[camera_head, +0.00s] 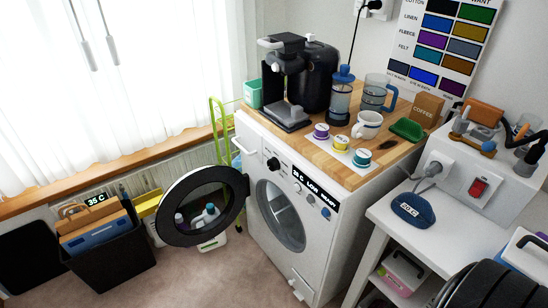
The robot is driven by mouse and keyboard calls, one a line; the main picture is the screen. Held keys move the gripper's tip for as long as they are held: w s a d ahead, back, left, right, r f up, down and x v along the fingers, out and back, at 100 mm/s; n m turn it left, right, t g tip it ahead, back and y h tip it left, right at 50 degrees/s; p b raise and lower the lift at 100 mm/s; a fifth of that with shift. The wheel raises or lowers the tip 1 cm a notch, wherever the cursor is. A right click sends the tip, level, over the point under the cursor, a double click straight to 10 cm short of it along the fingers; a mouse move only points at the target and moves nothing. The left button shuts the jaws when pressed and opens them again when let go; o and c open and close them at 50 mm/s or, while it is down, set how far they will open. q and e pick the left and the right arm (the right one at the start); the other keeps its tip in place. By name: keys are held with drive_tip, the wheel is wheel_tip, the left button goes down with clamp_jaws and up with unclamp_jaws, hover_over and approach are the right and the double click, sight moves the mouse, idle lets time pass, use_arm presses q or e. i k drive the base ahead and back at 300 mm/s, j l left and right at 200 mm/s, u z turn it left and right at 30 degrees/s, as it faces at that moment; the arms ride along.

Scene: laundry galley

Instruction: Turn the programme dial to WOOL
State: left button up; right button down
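The white washing machine (252,150) stands under a wooden worktop in the middle of the view. A round black knob (273,164), which looks like the programme dial, sits on the left of its front panel. Its markings are too small to read, so I cannot tell where it points. Smaller round controls, one blue (326,213), sit below the display. The round door (177,214) stands open to the left. Neither of my grippers is in view.
A coffee machine (287,75), cups and pots stand on the worktop (313,148). A black bin (110,262) stands left of the open door. A white side table (385,213) with a blue "20 C" item (413,210) is at right. Floor before the machine is clear.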

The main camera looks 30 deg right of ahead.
sight(273, 163)
drive_tip(key=k+j+z, duration=0.15)
drive_tip(key=j+z, duration=0.15)
drive_tip(key=z, duration=0.15)
drive_tip(key=k+j+z, duration=0.25)
drive_tip(key=z, duration=0.2)
drive_tip(key=k+j+z, duration=0.2)
drive_tip(key=z, duration=0.25)
